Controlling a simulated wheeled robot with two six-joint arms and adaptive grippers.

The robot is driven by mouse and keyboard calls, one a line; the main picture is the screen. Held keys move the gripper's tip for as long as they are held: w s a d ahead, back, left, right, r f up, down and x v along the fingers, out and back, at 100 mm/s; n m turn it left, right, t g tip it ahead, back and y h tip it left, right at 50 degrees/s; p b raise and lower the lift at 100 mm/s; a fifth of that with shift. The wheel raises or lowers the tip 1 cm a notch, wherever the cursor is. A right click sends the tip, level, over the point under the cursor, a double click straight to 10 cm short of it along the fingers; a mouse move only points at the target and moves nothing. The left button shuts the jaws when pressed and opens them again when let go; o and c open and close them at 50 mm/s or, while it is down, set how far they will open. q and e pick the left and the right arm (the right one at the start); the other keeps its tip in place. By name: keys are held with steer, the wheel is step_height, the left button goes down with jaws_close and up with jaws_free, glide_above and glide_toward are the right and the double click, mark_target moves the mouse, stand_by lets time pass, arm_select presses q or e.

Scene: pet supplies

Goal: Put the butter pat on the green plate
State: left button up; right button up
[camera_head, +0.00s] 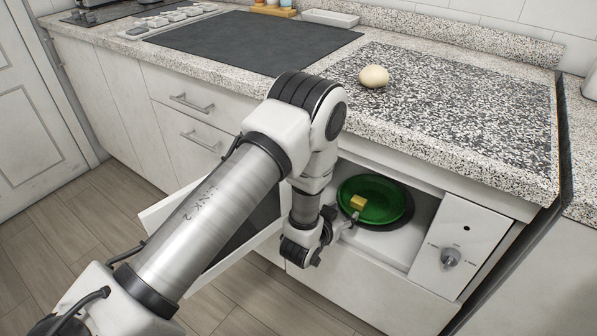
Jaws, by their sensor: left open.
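The butter pat (358,202) is a small yellow block, seen against the left part of the green plate (385,209). It appears to lie on the plate, though a small gap beneath it cannot be ruled out. The round green plate sits on a dark disc inside an open white compartment below the counter. My left gripper (353,216) reaches in from the left, its fingertips right beside the butter pat at the plate's left edge. The gripper is open; whether a finger still touches the butter is too small to tell. My right gripper is out of view.
The compartment's open door (235,235) hangs at left behind my arm. A white panel with a knob (450,257) borders the opening on the right. The speckled counter (470,170) overhangs it. A pale round ball (374,77) rests on the counter.

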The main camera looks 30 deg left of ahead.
arm_select(q)
steer(key=s+a+f+g, duration=0.1)
steer(key=s+f+g, duration=0.4)
steer(key=s, duration=0.4)
steer(key=s+a+f+g, duration=0.1)
steer(key=s+f+g, duration=0.1)
steer(key=s+f, duration=0.5)
steer(key=s+f+g, duration=0.1)
steer(key=s+g, duration=0.5)
steer(key=s, duration=1.3)
steer(key=shift+f+n+g, duration=0.15)
steer(key=shift+n+g, duration=0.25)
